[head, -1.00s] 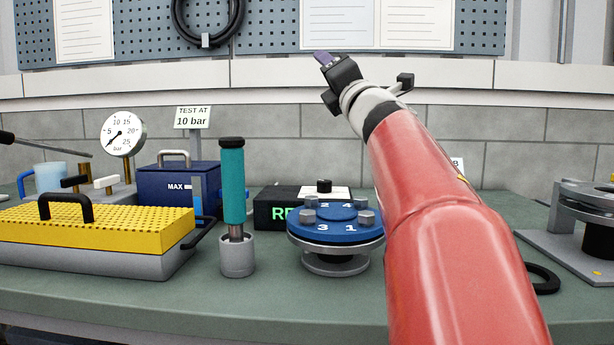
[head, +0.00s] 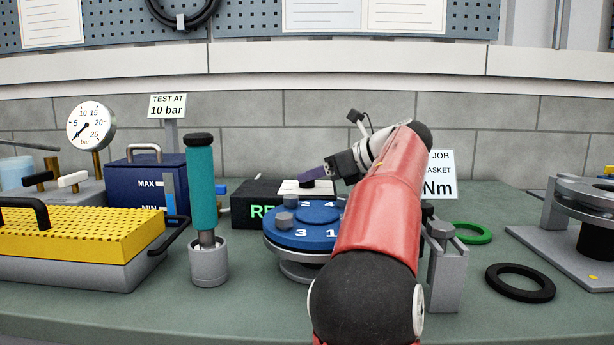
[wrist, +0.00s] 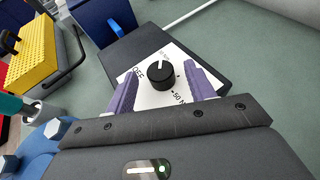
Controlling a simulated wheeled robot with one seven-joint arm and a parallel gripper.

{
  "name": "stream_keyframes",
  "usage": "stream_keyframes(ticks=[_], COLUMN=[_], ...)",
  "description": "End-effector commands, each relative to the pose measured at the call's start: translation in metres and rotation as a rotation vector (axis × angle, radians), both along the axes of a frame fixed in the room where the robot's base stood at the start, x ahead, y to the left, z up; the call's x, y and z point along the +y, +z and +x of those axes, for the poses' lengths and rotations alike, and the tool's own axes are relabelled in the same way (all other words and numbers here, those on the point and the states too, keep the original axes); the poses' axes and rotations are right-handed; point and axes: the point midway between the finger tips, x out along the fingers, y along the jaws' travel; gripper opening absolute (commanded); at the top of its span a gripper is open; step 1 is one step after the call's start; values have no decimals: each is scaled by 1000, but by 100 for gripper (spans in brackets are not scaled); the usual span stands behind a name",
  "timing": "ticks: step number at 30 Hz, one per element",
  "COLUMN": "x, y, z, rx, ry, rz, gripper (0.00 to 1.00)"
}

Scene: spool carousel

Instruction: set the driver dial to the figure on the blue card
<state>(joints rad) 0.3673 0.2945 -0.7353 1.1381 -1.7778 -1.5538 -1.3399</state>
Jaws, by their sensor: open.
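The driver dial is a black round knob (wrist: 160,74) on a white plate (wrist: 150,98) atop a dark box (head: 243,207). In the wrist view, its white mark points towards the top of the picture. "OFF" is printed left of it and a partly hidden "50" below right. My gripper (wrist: 159,70) is open, its purple fingers on either side of the knob; I cannot tell whether they touch it. In the head view, my gripper (head: 312,174) is over the box. No blue card shows; a white card (head: 441,160) reads "Nm", its figure hidden behind my arm.
A blue turntable (head: 290,238) with bolts and numbers stands before the box. A teal-handled tool (head: 201,185) stands upright in a grey holder to the left. A dark blue tank (head: 135,181), a yellow-topped tray (head: 90,232) and a black ring (head: 520,283) are on the bench.

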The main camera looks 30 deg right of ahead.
Motion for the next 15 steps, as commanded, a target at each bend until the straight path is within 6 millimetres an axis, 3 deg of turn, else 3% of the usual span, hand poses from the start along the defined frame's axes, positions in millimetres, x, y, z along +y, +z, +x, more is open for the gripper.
stream_keyframes(ticks=[6,15], x=[10,12], y=[-10,-12], z=[22,26], rx=[1,-1], ry=[1,0], rz=[2,1], gripper=[54,54])
